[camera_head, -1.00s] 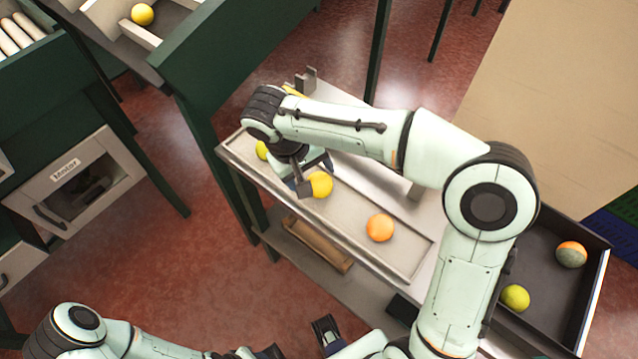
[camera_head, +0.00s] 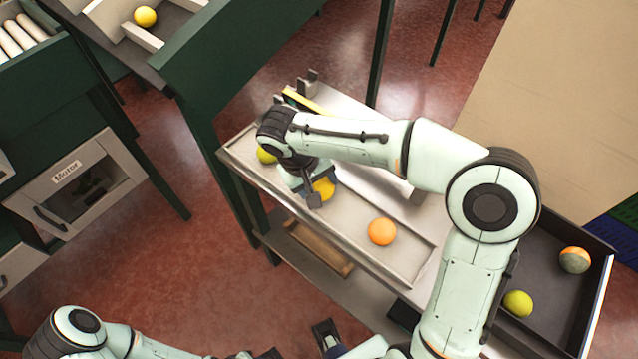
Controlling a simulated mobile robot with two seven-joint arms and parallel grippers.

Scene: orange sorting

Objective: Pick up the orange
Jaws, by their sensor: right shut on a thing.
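An orange fruit (camera_head: 382,231) lies on the light tray (camera_head: 411,264) in the middle of the view, apart from my gripper. My right gripper (camera_head: 323,190) points down over the same tray and is shut on a yellow fruit (camera_head: 324,187), partly covered by its fingers. I cannot tell whether that fruit is clear of the tray. Another yellow-green fruit (camera_head: 266,155) lies at the tray's left end, partly hidden by my wrist. My left arm crosses the bottom edge, and its gripper (camera_head: 324,334) shows only in part.
A dark bin (camera_head: 548,327) at the right holds a yellow-green fruit (camera_head: 518,303) and a two-coloured orange and grey ball (camera_head: 574,260). A yellow fruit (camera_head: 145,16) lies in a compartment at the upper left. A green post stands close left of the tray.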

